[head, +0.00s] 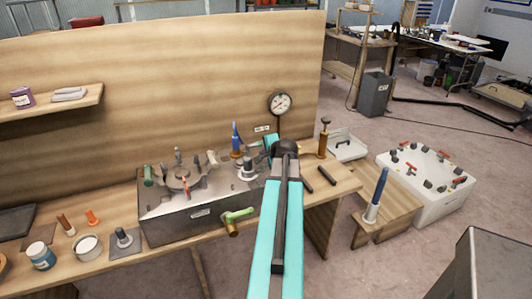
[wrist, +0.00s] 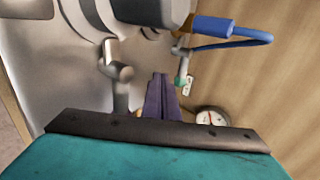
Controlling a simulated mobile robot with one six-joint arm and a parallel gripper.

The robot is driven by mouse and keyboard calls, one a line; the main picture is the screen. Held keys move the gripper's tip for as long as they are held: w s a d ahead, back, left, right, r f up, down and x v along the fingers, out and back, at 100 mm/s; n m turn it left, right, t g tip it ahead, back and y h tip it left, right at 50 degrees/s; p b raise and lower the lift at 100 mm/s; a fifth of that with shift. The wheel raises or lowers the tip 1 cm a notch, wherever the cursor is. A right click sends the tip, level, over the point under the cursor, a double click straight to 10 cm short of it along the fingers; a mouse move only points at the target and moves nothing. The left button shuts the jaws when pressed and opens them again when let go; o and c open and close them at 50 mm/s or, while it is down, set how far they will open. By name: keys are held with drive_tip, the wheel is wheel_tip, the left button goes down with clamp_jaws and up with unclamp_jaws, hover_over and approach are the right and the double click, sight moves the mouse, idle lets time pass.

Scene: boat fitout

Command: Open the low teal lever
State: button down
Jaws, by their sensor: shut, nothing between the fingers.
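No lever is clearly teal. A light green lever (head: 239,214) sticks out from the front of the steel box, over the bench edge. A dark green handle (head: 149,176) stands at the box's left end. In the wrist view a small green-and-white piece (wrist: 184,80) shows beyond my fingers; I cannot tell what it belongs to. My gripper is mostly hidden behind my arm in the head view, by the box's right end. Its dark fingers (wrist: 163,97) in the wrist view are together and empty, apart from the blue handle (wrist: 213,27).
The steel box (head: 165,225) carries several grey fittings. A blue-handled valve (head: 236,140) stands at its back right. A gauge (head: 280,103) stands behind my arm. Jars (head: 88,246) stand at the bench's left. A blue-handled piece (head: 377,190) stands on the low bench at right.

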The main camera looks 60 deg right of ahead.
drive_tip(key=shift+w+d+r+p, duration=0.1)
drive_tip(key=shift+w+d+p, duration=0.3)
drive_tip(key=shift+w+d, duration=0.45)
drive_tip(key=shift+w+d+p, duration=0.4)
drive_tip(key=shift+w+d, duration=0.2)
drive_tip(key=shift+w, duration=0.4)
drive_tip(key=shift+w, duration=0.15)
